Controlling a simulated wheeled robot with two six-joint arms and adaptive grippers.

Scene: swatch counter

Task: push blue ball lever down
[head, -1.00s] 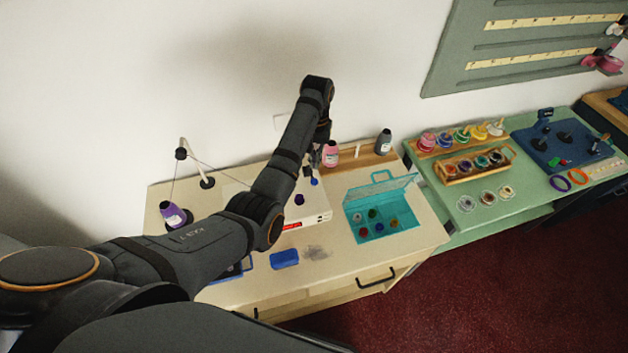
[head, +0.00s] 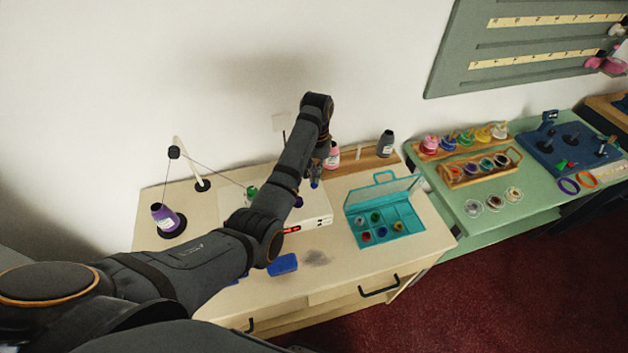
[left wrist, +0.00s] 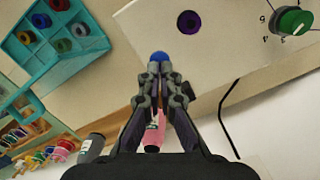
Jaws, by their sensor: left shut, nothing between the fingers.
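The blue ball (head: 315,184) is at the side of a white box (head: 318,212). In the left wrist view the blue ball (left wrist: 159,57) shows just past my fingertips, near the box's edge. I cannot make out the lever's stem, and I cannot tell whether the fingers touch the ball. My left gripper (left wrist: 160,69) is shut and empty, with its fingertips together right at the ball. In the head view it is mostly hidden by its own arm. My right gripper is not in view.
The box carries a purple knob (left wrist: 189,21) and a green dial (left wrist: 291,21). A teal case (head: 385,238) with an open lid stands to the right. A pink bottle (head: 333,156) and a dark bottle (head: 385,143) stand behind. A blue block (head: 283,264) lies in front.

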